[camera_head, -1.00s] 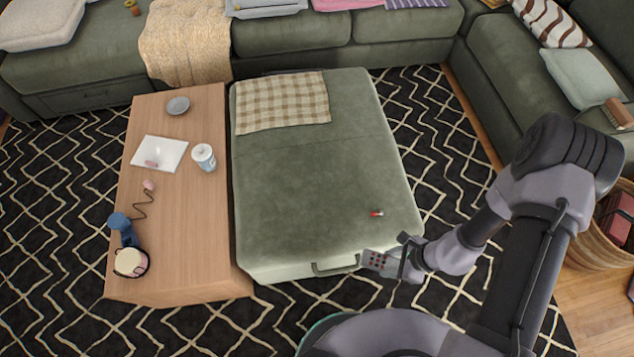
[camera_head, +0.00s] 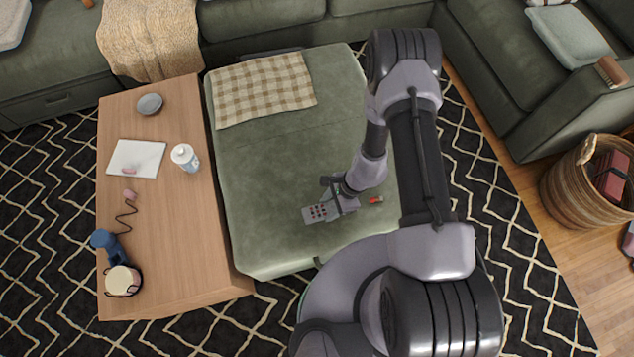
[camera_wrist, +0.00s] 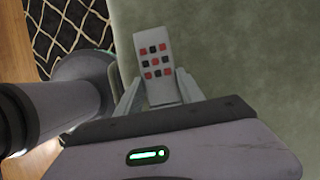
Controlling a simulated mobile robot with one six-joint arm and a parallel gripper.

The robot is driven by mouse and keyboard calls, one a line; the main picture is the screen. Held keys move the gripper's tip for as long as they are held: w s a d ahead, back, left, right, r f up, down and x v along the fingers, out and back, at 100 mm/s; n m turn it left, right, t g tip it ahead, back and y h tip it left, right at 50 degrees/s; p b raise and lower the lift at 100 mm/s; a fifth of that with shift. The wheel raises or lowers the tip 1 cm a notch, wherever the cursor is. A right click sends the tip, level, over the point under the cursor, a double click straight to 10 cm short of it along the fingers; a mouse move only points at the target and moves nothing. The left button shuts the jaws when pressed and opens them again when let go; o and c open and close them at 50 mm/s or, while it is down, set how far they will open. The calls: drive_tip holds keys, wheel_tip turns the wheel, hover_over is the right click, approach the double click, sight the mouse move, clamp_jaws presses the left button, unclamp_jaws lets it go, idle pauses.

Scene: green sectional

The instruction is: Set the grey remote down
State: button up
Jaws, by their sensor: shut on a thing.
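The grey remote (camera_head: 318,212), with red and dark buttons, is held in my gripper (camera_head: 343,203) over the front part of the green ottoman (camera_head: 262,160). In the wrist view the remote (camera_wrist: 157,62) stands out between the two fingers of my gripper (camera_wrist: 158,90), button side toward the camera. The fingers are shut on its near end. I cannot tell whether the remote touches the ottoman's top or hangs just above it.
A small red item (camera_head: 376,199) lies on the ottoman just right of my gripper. A checked cloth (camera_head: 265,88) covers its back left. The ottoman's middle is clear.

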drive_tip(key=w+a, duration=0.1)
drive_tip(key=w, duration=0.2)
drive_tip(key=w+b, duration=0.1)
drive_tip(key=w, duration=0.2)
drive_tip(key=w+a+f+b, duration=0.1)
drive_tip(key=w, duration=0.3)
drive_tip(key=shift+a, duration=0.35)
wheel_tip(320, 180, down, 4)
drive_tip(key=shift+w+r+b, duration=0.1)
drive_tip(key=shift+r+b, duration=0.05)
drive_tip(key=shift+b, duration=1)
drive_tip(key=shift+r, duration=0.1)
drive_tip(key=o, duration=1.5)
drive_tip(key=shift+c, duration=0.2)
